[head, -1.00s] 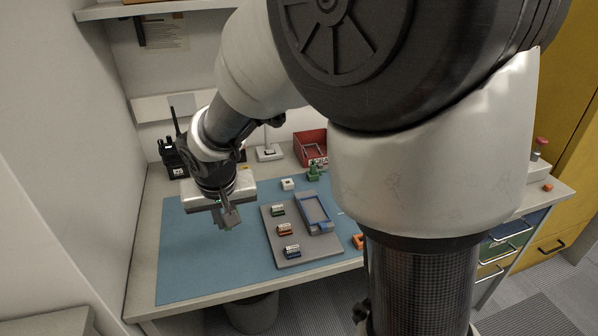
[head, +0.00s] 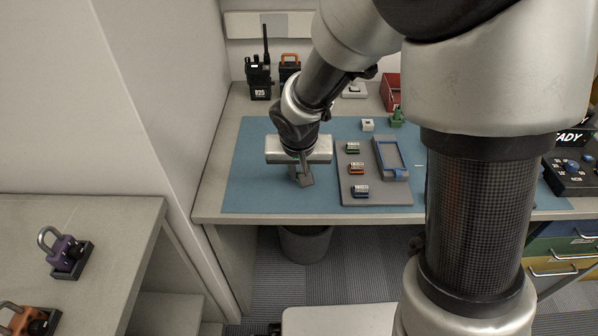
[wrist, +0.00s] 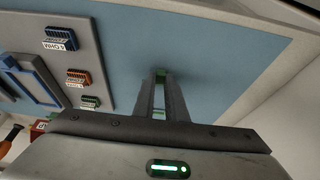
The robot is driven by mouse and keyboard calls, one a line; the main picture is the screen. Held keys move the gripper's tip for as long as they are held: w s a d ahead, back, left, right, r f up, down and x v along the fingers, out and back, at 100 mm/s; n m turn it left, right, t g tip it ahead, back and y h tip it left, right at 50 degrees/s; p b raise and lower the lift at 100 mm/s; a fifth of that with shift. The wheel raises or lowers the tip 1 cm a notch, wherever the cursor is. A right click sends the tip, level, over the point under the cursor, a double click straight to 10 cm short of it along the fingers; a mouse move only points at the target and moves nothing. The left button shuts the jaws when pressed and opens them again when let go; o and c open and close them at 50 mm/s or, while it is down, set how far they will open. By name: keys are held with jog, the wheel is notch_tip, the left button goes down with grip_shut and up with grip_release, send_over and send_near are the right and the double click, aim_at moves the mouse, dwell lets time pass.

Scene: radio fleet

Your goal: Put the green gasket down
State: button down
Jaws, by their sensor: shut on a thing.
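My gripper (head: 304,180) is over the left part of the blue mat (head: 255,180), left of the grey board, fingers pointing down. In the wrist view its two fingers (wrist: 160,95) are close together, shut on the green gasket (wrist: 161,73). Only a small green piece of the gasket shows between the fingertips. In the head view I cannot make the gasket out; the fingers hide it. I cannot tell whether it touches the mat.
The grey board (head: 376,197) holds green, orange and blue labelled blocks and a blue-edged tray (head: 391,158). A radio (head: 259,78) stands at the back left. A purple padlock (head: 66,254) sits on the left side counter. The mat around my gripper is clear.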

jog(key=shift+f+b, duration=0.4)
jog(key=shift+b, duration=0.05)
jog(key=shift+f+b, duration=0.2)
jog(key=shift+b, duration=0.1)
jog(key=c, duration=1.8)
grip_release()
jog(key=shift+r, duration=0.1)
